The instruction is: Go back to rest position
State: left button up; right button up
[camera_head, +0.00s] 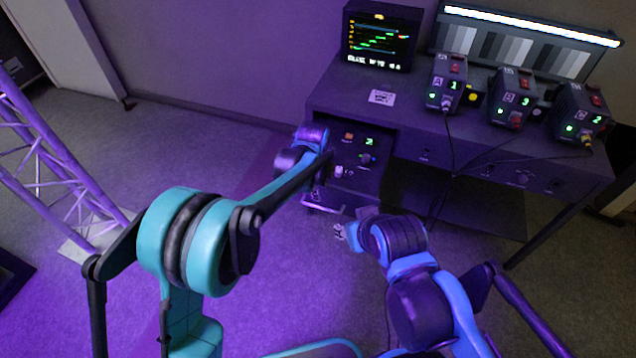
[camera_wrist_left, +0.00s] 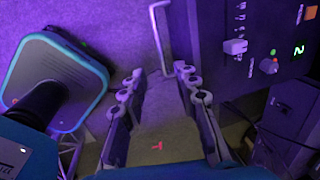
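My left gripper (camera_head: 318,190) is in front of the drawer unit's control panel, partly hidden by its own arm. In the left wrist view its two fingers (camera_wrist_left: 160,75) are spread apart with nothing between them. A drawer handle (camera_wrist_left: 158,35) lies just beyond the fingertips, apart from them. My right gripper (camera_head: 340,232) is low, below the drawer front, over the floor. It is small and partly hidden by its wrist, so its opening does not show clearly.
The panel (camera_head: 357,155) carries a pale plug (camera_wrist_left: 235,46), a knob and a lit digit. On the desk (camera_head: 400,110) stand a monitor (camera_head: 380,38) and three boxes with cables (camera_head: 446,82). A purple truss (camera_head: 50,170) stands at left. Floor between truss and desk is clear.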

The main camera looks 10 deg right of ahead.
pick_arm(q)
jog(key=s+a+r+n+t, duration=0.1)
jog(key=s+a+r+n, duration=0.2)
jog(key=a+r+n, duration=0.45)
jog(key=s+a+r+n+t, duration=0.1)
jog(key=s+a+r+n, duration=0.3)
jog(key=a, duration=0.7)
jog(key=s+a+r+n+t+y, duration=0.1)
jog(key=s+a+n+t, duration=0.2)
jog(key=s+a+n, duration=1)
jog(key=shift+s+a, duration=0.9)
jog(key=shift+a, duration=0.2)
